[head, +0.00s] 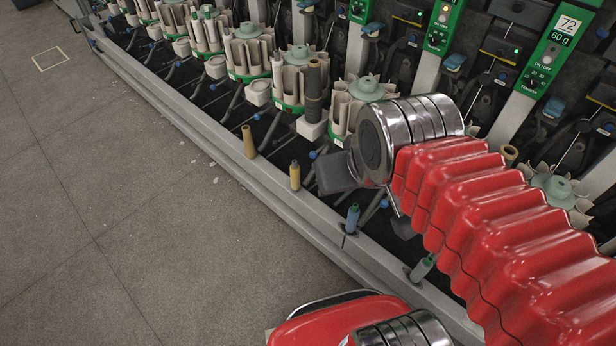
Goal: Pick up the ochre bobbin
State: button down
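The ochre bobbin (295,177) stands upright on the grey rail along the front of the winder, near the middle of the head view. My gripper (338,173) shows as a dark grey block below the silver wrist, just right of the bobbin in the picture. A gap shows between them, and the bobbin is not held. My wrist and red-sleeved arm hide much of the gripper, so its opening does not show.
A tan bobbin (249,142) stands to the left on the rail (205,135). A blue bobbin (352,218) and a grey-green one (421,268) are to the right. Winding units with a dark bobbin (313,90) stand behind.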

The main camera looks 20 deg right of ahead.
aim_at(295, 168)
jog(key=z, duration=0.05)
jog(key=k, duration=0.65)
jog(key=u, duration=0.6)
jog(key=i, duration=0.9)
jog(key=u, duration=0.4)
jog(key=i, duration=1.5)
jog(key=z, duration=0.65)
